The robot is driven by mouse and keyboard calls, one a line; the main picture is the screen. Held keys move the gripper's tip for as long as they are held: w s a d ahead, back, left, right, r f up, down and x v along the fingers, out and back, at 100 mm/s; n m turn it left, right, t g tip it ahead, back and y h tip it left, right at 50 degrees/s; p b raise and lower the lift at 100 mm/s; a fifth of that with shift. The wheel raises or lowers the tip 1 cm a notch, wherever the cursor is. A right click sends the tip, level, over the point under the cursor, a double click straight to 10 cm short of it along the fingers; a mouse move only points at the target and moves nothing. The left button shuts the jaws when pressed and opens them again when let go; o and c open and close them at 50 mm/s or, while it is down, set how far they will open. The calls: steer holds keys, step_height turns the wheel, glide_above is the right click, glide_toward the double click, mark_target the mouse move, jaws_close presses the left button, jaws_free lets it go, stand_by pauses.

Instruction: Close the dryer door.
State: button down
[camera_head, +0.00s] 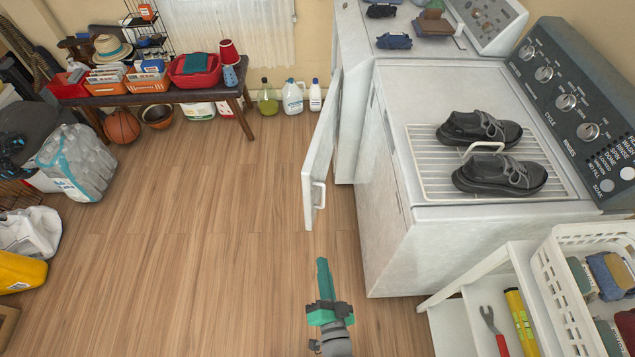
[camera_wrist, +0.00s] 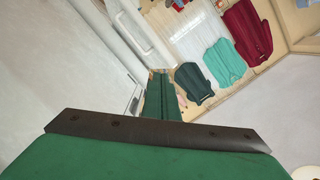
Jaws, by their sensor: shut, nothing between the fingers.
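The white dryer door (camera_head: 316,150) stands open in the head view, sticking out into the room beside the two white machines. Its handle (camera_head: 319,194) is near its near edge. The far machine (camera_head: 347,100) is beside the door; the door's hinge and the dryer opening are hidden. My gripper (camera_head: 322,268) is shut and empty, over the floor on the near side of the door and apart from it. In the wrist view, its green fingers (camera_wrist: 160,98) are together, and a white handle (camera_wrist: 150,38) shows beyond them at the upper left.
The near machine (camera_head: 390,245) carries a wire rack and black shoes (camera_head: 500,174). A white shelf (camera_head: 455,325) with a basket (camera_head: 560,285) stands at the lower right. Bottles (camera_head: 292,98) and a bench (camera_head: 150,98) line the back. The floor left of the door is clear.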

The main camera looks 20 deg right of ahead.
steer(key=w+d+f+m+h, duration=0.1)
steer(key=w+d+m, duration=0.35)
steer(key=w, duration=0.35)
steer(key=w+d+m+h, duration=0.25)
steer(key=w+m, duration=0.25)
steer(key=w, duration=0.3)
glide_toward(318, 183)
steer(key=w+d+r, duration=0.3)
steer(key=w+d, duration=0.2)
steer(key=d, duration=0.1)
steer(key=shift+w+m+y, duration=0.25)
steer(key=shift+m+y, duration=0.1)
steer(key=shift+y, duration=0.1)
steer(key=shift+w+a, duration=0.15)
steer(key=shift+a, duration=0.2)
steer(key=shift+w+a, duration=0.35)
steer(key=shift+a, duration=0.25)
steer(key=shift+w+a, duration=0.4)
steer(key=shift+a, duration=0.25)
steer(key=shift+w+a, duration=0.1)
